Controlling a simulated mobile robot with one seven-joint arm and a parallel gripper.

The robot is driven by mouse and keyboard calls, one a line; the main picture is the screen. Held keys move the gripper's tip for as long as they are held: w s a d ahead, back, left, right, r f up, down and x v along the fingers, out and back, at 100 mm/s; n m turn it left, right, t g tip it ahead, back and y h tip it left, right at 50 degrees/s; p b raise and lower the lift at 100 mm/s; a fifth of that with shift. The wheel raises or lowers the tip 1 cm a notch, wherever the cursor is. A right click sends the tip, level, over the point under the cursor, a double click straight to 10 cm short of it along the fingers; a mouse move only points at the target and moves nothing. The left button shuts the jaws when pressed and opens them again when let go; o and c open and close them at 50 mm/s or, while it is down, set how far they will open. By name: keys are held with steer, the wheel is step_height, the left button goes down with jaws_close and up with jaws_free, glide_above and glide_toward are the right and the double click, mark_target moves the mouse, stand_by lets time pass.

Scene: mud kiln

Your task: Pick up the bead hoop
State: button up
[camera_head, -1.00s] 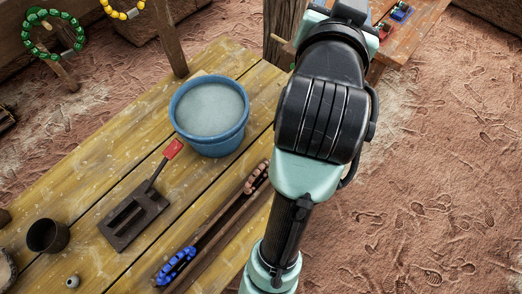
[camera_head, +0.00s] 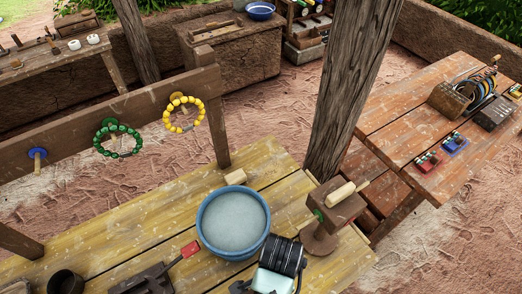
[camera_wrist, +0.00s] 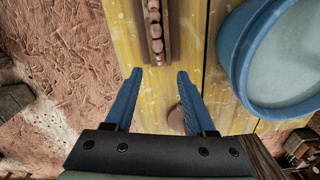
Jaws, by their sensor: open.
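A green bead hoop (camera_head: 119,138) hangs on a peg on the wooden rail at the left in the head view. A yellow bead hoop (camera_head: 183,114) hangs on another peg to its right. My gripper (camera_wrist: 157,90) is open and empty in the wrist view, its two blue fingers apart over the yellow table. A row of brown beads (camera_wrist: 156,30) sits in a narrow wooden holder just ahead of the fingers. Neither hanging hoop shows in the wrist view. My fingers are out of sight in the head view, where only part of my arm shows at the bottom.
A blue bucket (camera_head: 205,238) of greyish liquid stands on the yellow table (camera_head: 130,240), close to my arm. A wooden post (camera_head: 350,85) rises behind it. A wooden block device (camera_head: 338,205) stands to its right. A reddish table (camera_head: 405,150) holds small items farther right.

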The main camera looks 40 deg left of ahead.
steer(key=f, duration=0.2)
steer(key=shift+w+f, duration=0.2)
steer(key=shift+f, duration=0.1)
steer(key=shift+s+f, duration=0.2)
steer(key=shift+f, duration=0.55)
steer(key=shift+w+d+f+p, duration=0.1)
steer(key=shift+f+p, duration=0.35)
steer(key=shift+f, duration=1.65)
jaws_close()
